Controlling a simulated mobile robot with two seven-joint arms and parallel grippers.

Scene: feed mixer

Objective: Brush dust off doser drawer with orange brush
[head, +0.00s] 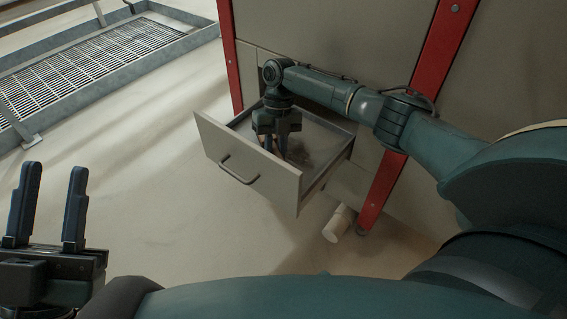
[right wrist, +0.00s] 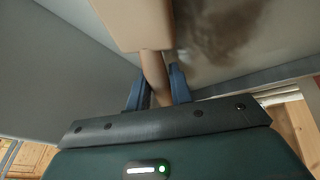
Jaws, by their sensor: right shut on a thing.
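The doser drawer (head: 225,145) is pulled out of the machine in the head view, with a grey front panel and a bar handle. Brown dust (right wrist: 225,35) lies as a smudge on its floor in the right wrist view. My right gripper (head: 277,148) points down inside the drawer. In the right wrist view it is shut on the handle of the brush (right wrist: 135,22), which looks tan-orange there; its wide block lies beyond the fingertips. Whether the bristles touch the floor is hidden. My left gripper (head: 54,168) is open and empty at the lower left, away from the drawer.
The grey machine body (head: 300,35) with red posts (head: 440,50) stands behind and right of the drawer. A white cylindrical piece (head: 337,224) is below it. A metal grating (head: 95,60) lies at the upper left. The floor left of the drawer is clear.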

